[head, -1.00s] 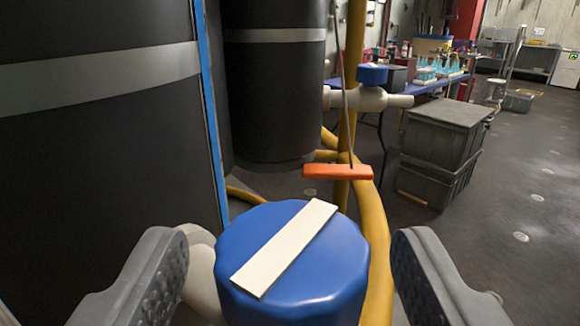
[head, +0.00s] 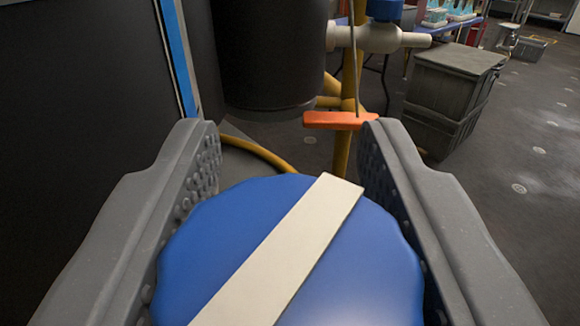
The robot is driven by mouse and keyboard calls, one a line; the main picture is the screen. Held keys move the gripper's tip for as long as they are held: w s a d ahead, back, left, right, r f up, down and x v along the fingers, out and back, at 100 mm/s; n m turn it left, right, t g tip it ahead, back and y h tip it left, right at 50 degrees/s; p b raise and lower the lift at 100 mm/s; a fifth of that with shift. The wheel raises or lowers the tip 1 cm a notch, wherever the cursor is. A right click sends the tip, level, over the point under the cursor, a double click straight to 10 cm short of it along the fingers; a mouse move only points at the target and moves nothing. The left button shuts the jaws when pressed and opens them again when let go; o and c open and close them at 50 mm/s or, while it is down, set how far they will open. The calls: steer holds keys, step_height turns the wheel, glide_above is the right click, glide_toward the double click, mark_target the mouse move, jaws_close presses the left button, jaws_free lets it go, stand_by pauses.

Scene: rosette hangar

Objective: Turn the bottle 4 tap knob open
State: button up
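A large blue tap knob (head: 210,245) with a white bar (head: 285,245) across its top fills the lower middle of the head view. The bar runs diagonally, from lower left to upper right. My gripper (head: 285,160) has its two grey fingers on either side of the knob, one left and one right. The fingers are wide apart and lie close along the knob's sides. I cannot tell whether the pads touch it. The tap body below the knob is hidden. No number shows on this knob.
A black tank (head: 265,55) stands behind, with another dark tank (head: 70,90) at left. A second white tap (head: 375,38) is farther back. Grey crates (head: 450,90) stand at right on open floor.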

steer(key=shift+d, duration=0.4)
steer(key=shift+a, duration=0.3)
